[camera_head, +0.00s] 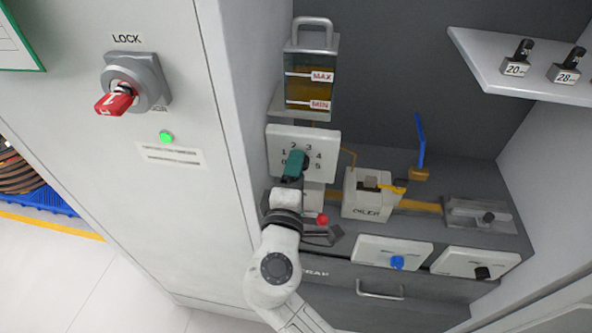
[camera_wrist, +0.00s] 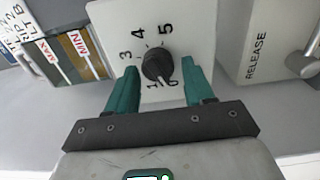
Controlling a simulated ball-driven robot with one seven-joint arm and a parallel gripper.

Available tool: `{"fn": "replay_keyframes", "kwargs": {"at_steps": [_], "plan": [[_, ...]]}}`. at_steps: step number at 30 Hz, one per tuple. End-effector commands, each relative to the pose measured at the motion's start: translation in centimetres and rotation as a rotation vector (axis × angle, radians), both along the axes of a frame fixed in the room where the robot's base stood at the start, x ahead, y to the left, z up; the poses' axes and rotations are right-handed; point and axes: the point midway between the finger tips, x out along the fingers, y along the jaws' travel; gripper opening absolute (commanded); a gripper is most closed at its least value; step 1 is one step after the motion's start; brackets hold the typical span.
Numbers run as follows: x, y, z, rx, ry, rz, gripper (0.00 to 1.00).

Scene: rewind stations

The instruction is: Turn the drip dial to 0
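The drip dial is a black round knob (camera_wrist: 158,65) on a white panel with numerals, seen close in the wrist view. Its white pointer line is on the lower side, by the 0 and 1; I cannot tell exactly which it meets. My gripper (camera_wrist: 160,72) is open, its teal fingers on either side of the knob with a gap showing on each side. The left finger covers the 2. In the head view the dial panel (camera_head: 326,140) is below the oil reservoir, and my gripper (camera_head: 294,164) hides the knob.
The oil reservoir (camera_head: 309,82) with MAX and MIN marks stands above the panel. To the right are the oiler block (camera_head: 363,207), a blue lever (camera_head: 420,140) and panels with blue (camera_head: 397,262) and black (camera_head: 482,272) knobs. A red knob (camera_head: 322,219) is close to my wrist.

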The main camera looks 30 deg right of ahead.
Motion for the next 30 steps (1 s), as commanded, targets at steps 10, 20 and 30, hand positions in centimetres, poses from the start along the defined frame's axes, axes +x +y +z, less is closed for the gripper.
{"fn": "replay_keyframes", "kwargs": {"at_steps": [10,20,30], "plan": [[-0.1,-0.1,0.1,0.001,-0.002,-0.003,0.63],[-3.5,2.6,-0.2,0.001,-0.003,0.002,0.63],[-8.0,5.8,-0.1,0.002,-0.001,0.0,0.63]]}}
